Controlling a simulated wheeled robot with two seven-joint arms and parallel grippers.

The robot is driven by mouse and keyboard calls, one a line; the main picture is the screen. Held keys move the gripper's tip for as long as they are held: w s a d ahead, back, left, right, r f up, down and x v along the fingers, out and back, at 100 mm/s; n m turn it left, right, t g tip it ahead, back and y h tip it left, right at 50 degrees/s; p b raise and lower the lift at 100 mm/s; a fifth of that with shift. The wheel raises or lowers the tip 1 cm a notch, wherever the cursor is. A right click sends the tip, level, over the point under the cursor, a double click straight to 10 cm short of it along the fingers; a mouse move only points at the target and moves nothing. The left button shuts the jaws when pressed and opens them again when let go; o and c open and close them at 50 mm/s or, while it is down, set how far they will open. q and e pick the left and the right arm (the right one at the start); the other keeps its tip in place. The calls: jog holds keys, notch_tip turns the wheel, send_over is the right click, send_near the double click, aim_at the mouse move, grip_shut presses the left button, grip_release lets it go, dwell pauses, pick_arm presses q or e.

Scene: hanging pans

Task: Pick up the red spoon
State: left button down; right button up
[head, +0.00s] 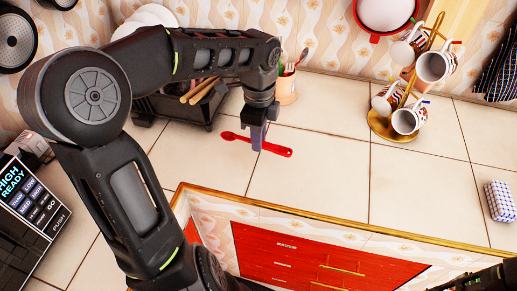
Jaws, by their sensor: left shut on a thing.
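The red spoon (275,149) is at the tiled counter, its bowl end to the left and its handle reaching right. My left gripper (257,141) points down over the middle of the spoon and is shut on it. The fingers cover a short part of the spoon. I cannot tell whether the spoon touches the counter. A dark part of my right arm shows at the bottom right edge; its fingers cannot be made out.
A dish rack (178,108) stands behind my left arm. A utensil cup (286,88) is behind the gripper. A mug tree (392,128) with several mugs stands to the right. The counter between is clear.

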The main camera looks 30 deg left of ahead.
pick_arm(q)
jog(key=shift+r, duration=0.95)
dwell(1.0)
